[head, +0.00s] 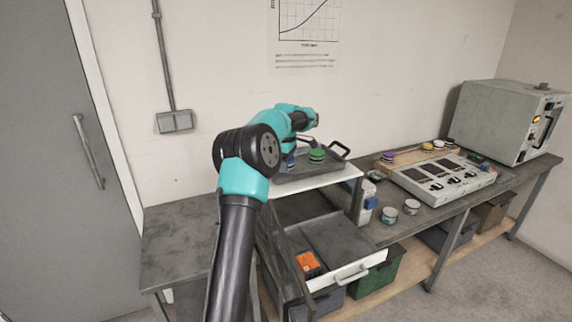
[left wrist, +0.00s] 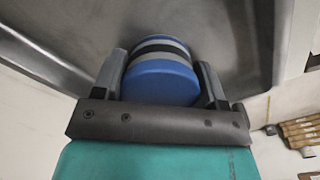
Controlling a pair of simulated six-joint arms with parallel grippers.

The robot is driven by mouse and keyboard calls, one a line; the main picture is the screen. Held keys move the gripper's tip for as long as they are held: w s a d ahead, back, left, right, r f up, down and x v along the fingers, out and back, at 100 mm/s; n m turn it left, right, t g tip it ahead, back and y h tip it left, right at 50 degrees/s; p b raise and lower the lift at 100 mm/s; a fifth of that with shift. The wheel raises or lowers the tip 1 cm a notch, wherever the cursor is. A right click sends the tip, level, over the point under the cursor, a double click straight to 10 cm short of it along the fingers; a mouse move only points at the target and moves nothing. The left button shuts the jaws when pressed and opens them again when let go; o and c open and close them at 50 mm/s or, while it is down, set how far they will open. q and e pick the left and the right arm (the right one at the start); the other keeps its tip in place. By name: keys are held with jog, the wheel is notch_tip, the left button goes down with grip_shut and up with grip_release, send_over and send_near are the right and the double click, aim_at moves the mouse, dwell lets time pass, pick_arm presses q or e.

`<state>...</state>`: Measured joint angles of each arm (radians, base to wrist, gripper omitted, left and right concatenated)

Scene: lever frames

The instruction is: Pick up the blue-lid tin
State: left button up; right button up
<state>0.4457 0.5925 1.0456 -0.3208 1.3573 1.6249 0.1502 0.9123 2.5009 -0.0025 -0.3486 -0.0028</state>
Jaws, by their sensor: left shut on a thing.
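The blue-lid tin (left wrist: 160,82) shows large in the left wrist view, with blue ends and a dark and pale band around its middle. My left gripper (left wrist: 163,78) is shut on it, one finger on each side. In the head view the tin (head: 291,161) is a small blue patch at the left part of a grey tray (head: 325,170), partly hidden by my left arm. I cannot tell whether the tin touches the tray floor. My right gripper is not in view.
A green-lid tin (head: 317,155) stands on the tray just right of the blue one. An open drawer (head: 345,245) lies below. The bench at right holds two tins (head: 390,214), a switch panel (head: 440,180) and a grey oven (head: 505,120).

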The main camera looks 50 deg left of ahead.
pick_arm(q)
jog(key=shift+c, duration=1.4)
jog(key=shift+r, duration=0.15)
jog(key=shift+r, duration=1.55)
jog(key=shift+s+d+r, duration=0.1)
jog(key=s+d+r, duration=0.1)
jog(key=s+d, duration=0.9)
jog(key=d, duration=0.1)
jog(key=shift+s+d+r, duration=0.2)
jog(key=shift+d, duration=0.2)
